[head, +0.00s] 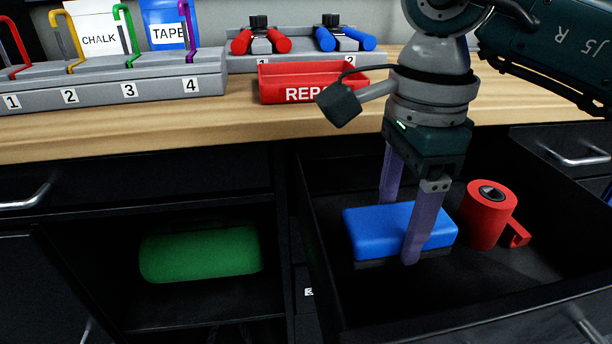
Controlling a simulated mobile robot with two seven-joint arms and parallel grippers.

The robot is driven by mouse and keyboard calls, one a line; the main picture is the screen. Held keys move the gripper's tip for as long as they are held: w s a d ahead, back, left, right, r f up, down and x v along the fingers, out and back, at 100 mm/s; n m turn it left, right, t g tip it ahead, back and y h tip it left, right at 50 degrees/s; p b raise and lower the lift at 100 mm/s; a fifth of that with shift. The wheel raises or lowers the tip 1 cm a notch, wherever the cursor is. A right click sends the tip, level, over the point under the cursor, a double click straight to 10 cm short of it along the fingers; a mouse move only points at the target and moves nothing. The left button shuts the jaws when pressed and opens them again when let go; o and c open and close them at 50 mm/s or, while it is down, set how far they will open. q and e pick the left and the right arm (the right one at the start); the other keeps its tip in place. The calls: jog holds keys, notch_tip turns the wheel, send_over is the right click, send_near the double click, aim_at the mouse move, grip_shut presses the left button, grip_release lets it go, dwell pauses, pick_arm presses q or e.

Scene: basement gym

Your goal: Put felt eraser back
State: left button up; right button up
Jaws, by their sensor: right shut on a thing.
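A blue block with a dark underside (372,232), which looks like the felt eraser, is inside the open black drawer (335,290) at the lower right. My right gripper (400,232) points down and is shut on the blue block, one finger in front of it and one behind. The block looks level, at or close to the drawer floor; I cannot tell whether it touches. My left gripper is not in view.
A red mug-like object with a handle (484,218) is in the drawer, right of the block. A green rounded case (200,252) lies in an open compartment at left. The wooden worktop (150,125) holds numbered grey racks (110,88) and a red tray (285,92).

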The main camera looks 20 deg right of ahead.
aim_at(394, 239)
jog(key=shift+f+b, duration=0.35)
jog(key=shift+f, duration=1.65)
jog(key=shift+f, duration=0.15)
jog(key=o, duration=1.4)
jog(key=shift+r, duration=0.5)
notch_tip(394, 239, up, 11)
jog(key=shift+r+p, duration=0.2)
jog(key=shift+p, duration=0.9)
